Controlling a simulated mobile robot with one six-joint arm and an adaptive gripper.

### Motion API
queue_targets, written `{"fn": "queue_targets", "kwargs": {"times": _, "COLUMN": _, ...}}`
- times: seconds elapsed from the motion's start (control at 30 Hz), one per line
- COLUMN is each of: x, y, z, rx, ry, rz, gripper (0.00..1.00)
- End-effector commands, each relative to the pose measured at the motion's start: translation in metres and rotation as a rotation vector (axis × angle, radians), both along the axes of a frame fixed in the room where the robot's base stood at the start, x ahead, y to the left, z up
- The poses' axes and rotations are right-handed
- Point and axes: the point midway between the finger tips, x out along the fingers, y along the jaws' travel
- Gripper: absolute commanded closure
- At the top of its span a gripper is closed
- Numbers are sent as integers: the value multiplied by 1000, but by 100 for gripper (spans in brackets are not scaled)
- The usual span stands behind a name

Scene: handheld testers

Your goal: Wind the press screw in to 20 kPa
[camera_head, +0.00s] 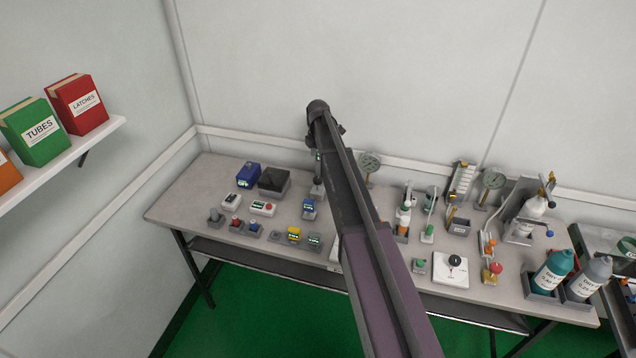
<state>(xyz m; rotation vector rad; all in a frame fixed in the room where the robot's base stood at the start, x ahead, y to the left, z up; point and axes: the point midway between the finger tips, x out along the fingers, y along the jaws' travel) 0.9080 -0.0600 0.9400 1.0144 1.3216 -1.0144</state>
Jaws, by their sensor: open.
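My arm reaches up from the bottom edge across the middle of the bench, and its dark far end stands in front of the back wall. My gripper's fingers cannot be made out there. I cannot tell which device carries the press screw. One round dial gauge (370,162) stands just right of my arm, its lower part partly hidden by the arm. A second dial gauge (493,178) stands farther right on a grey stand, near a device with a silvery rounded body (535,207) and a blue knob (550,234). The dial readings are too small to read.
The grey bench (175,207) carries several small testers at the left, including a blue box (248,174). A white plate with a black knob (452,268) lies right of my arm. A teal bottle (553,273) and a grey bottle (590,277) stand at the right end.

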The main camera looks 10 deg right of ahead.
Motion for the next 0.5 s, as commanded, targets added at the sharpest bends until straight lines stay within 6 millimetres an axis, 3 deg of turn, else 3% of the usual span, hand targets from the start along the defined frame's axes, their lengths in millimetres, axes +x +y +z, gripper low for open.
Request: {"fn": "queue_targets", "kwargs": {"times": 0.5, "x": 0, "y": 0, "z": -43, "rx": 0, "ry": 0, "rz": 0, "gripper": 13}}
